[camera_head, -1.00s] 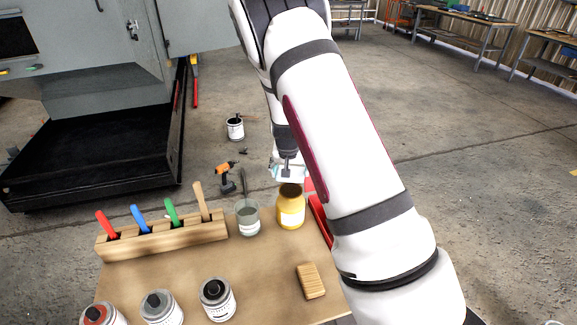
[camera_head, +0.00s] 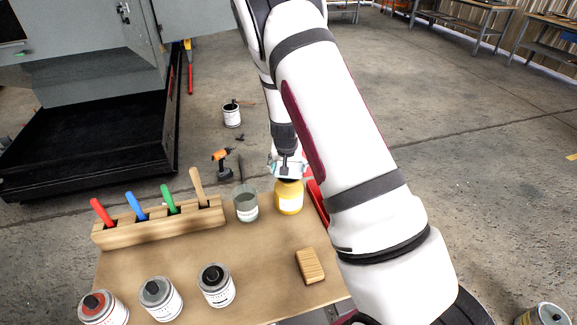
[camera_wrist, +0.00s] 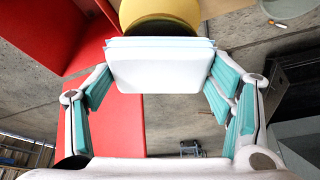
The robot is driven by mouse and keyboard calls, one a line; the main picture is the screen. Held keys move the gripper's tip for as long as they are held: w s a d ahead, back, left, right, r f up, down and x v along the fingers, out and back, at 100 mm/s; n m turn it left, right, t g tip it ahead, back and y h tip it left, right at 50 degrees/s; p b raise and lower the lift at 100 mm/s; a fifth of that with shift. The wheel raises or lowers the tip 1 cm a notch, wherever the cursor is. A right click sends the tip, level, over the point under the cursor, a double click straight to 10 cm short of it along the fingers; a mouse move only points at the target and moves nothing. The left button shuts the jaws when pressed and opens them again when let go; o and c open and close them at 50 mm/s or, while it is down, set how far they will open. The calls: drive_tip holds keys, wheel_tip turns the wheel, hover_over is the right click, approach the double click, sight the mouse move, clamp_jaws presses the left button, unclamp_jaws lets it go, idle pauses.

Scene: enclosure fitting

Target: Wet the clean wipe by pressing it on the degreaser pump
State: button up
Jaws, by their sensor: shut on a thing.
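My gripper (camera_head: 287,163) is shut on the clean wipe, a white folded pad with pale blue edges (camera_wrist: 160,66). In the wrist view its teal-lined fingers stand on either side of the wipe. A yellow container (camera_head: 289,202) with a pale label, which I take to be the degreaser pump, stands upright at the table's back edge. The wipe is over its top in the head view, hiding the upper opening. The wrist view shows part of the yellow container (camera_wrist: 160,12) just beyond the wipe. I cannot tell whether they touch.
A glass jar (camera_head: 246,207) stands close left of the yellow container, and a red tray (camera_head: 318,203) close right. A wooden rack (camera_head: 160,224) holds several coloured handles. A wooden brush or block (camera_head: 310,266) and several cans (camera_head: 216,286) lie nearer. The table's middle is clear.

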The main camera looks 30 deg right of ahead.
drive_tip(key=shift+f+b, duration=0.4)
drive_tip(key=shift+f, duration=0.75)
idle(2.3)
drive_tip(key=shift+r+p, duration=0.85)
drive_tip(key=shift+r, duration=2.7)
